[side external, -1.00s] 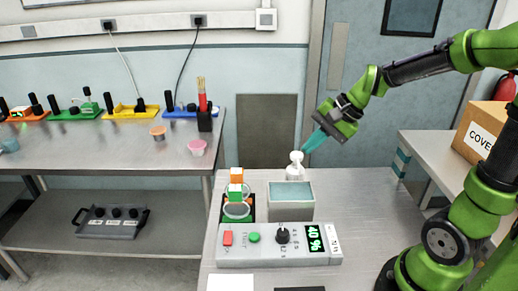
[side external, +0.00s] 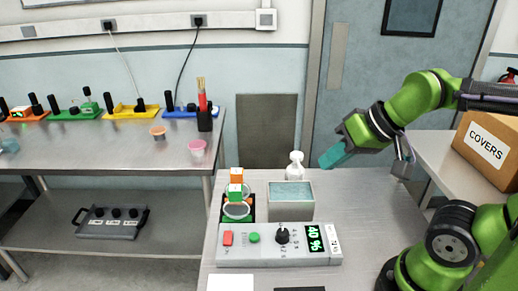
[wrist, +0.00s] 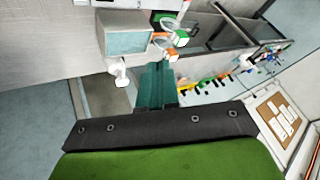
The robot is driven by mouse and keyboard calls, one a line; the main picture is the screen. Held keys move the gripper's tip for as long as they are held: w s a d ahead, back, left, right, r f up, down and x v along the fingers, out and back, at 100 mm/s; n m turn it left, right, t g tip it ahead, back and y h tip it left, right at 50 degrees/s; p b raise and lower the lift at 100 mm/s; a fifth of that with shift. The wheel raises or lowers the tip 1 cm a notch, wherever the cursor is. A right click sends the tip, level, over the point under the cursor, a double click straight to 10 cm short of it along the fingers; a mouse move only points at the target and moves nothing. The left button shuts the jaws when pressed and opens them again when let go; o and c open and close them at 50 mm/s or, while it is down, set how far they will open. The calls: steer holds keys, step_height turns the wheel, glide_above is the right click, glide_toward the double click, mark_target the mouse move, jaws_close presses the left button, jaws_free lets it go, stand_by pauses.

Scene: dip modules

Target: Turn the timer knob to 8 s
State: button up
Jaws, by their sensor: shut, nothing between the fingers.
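The timer knob (side external: 282,235) is a black dial on the grey control panel (side external: 262,259) at the front of the near bench. Small marks ring it, too small to read. A green display (side external: 315,238) to its right reads 40 %. My gripper (side external: 328,160) with teal fingers is shut and empty, in the air above and to the right of the panel, well apart from the knob. The shut fingers also show in the wrist view (wrist: 156,85); the knob is not clear there.
A grey bath (side external: 290,212) stands behind the panel, with a white bottle (side external: 295,166) behind it. Orange and green cubes (side external: 236,187) sit at a black stand left of the bath. A COVERS box (side external: 486,142) stands at right. The bench right of the bath is clear.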

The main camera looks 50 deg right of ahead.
mark_target(283, 232)
steer(key=shift+o, duration=1.1)
steer(key=shift+f, duration=0.15)
steer(key=o, duration=0.7)
steer(key=w+a+f+n+g, duration=0.1)
steer(key=w+f+n+g, duration=0.1)
steer(key=w+n, duration=0.1)
steer(key=shift+a+g+h, duration=0.3)
steer(key=shift+a, duration=0.1)
steer(key=shift+o, duration=0.4)
steer(key=w+a+n+g, duration=0.1)
steer(key=n, duration=0.3)
steer(key=w+a+f+n+g, duration=0.1)
steer(key=n, duration=0.3)
steer(key=w+a+f+n+g+h, duration=0.1)
steer(key=n, duration=0.3)
steer(key=shift+w+a+n+g, duration=0.2)
steer(key=shift+w+n+g, duration=0.1)
steer(key=shift+g, duration=0.1)
step_height(283, 232, down, 16)
steer(key=n, duration=0.6)
steer(key=shift+s+a+g, duration=0.1)
steer(key=shift+a+g, duration=0.05)
steer(key=shift+g, duration=0.25)
steer(key=shift+c, duration=0.3)
steer(key=c, duration=1)
